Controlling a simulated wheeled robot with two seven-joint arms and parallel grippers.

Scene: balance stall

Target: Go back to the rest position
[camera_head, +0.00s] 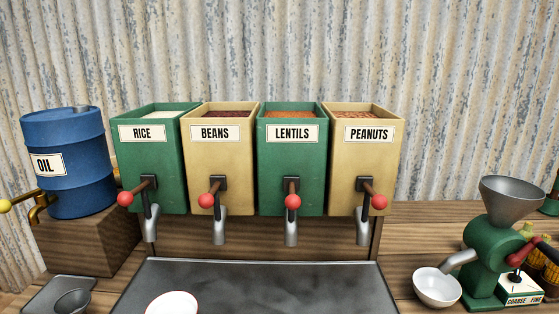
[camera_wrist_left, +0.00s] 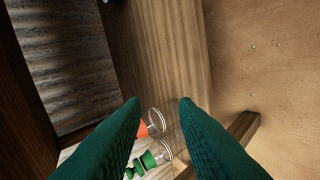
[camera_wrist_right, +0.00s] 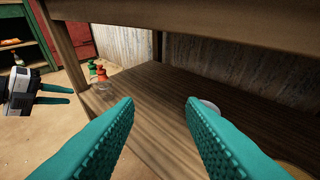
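My left gripper (camera_wrist_left: 160,101) shows in the left wrist view with its two green fingers apart and nothing between them. It is beside a wooden stall, over a sandy floor. My right gripper (camera_wrist_right: 160,101) shows in the right wrist view with its teal fingers apart and empty, in front of a low wooden shelf (camera_wrist_right: 150,100). Neither gripper shows in the head view. A grey and black part with two teal fingers, my other gripper, shows at the left of the right wrist view.
The head view shows rice (camera_head: 158,160), beans (camera_head: 220,160), lentils (camera_head: 290,165) and peanuts (camera_head: 365,165) dispensers above a dark tray (camera_head: 250,280). A blue oil barrel (camera_head: 75,150) stands left. A green grinder (camera_head: 490,250) and white bowl (camera_head: 437,288) stand right.

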